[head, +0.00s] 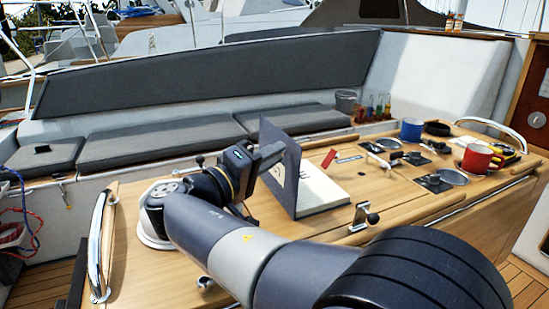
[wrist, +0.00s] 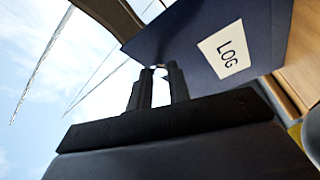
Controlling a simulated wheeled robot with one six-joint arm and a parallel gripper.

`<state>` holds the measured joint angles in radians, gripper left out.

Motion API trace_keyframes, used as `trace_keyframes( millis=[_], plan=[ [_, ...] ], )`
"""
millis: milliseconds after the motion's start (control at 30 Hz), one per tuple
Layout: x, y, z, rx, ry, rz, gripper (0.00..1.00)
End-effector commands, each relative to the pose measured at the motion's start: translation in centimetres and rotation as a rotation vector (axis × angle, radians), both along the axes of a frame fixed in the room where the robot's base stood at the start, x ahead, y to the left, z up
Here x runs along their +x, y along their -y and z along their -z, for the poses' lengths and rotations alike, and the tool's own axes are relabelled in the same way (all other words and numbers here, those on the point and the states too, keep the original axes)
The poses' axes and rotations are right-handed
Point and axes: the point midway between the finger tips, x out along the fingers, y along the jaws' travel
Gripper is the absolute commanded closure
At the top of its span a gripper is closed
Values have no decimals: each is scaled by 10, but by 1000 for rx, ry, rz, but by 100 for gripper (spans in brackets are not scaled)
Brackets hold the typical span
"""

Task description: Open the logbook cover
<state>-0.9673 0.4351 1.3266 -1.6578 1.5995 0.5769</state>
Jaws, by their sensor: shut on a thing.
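The logbook lies on the wooden cockpit table, with its white pages (head: 318,188) showing in the head view. Its dark blue cover (head: 279,150) stands up steeply at the left side of the pages. In the wrist view the cover (wrist: 262,25) fills the upper right, with a white LOG label (wrist: 224,48) on it. My gripper (head: 270,152) is at the cover's upper part, and its fingers (wrist: 158,75) are shut on the cover's edge. The exact contact is partly hidden by the cover.
The table (head: 130,235) has a steel rail (head: 102,240) at its left end. Right of the logbook are a red tag (head: 329,158), a metal clamp (head: 364,215), a blue mug (head: 411,129) and a red mug (head: 476,158). Grey cushions (head: 160,144) line the bench behind.

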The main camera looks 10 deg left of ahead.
Motion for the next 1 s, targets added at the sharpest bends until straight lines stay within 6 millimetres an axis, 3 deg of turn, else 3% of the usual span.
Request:
trace_keyframes(
  millis=[300,333,600,867,1000],
  plan=[
    [0,0,0,-2,-1,-1,100],
    [0,0,0,-2,-1,-1,81],
    [0,0,0,-1,-1,0,60],
    [-2,-1,0,-1,0,-1,60],
    [-14,-11,2,-1,-1,-4,60]
  ],
)
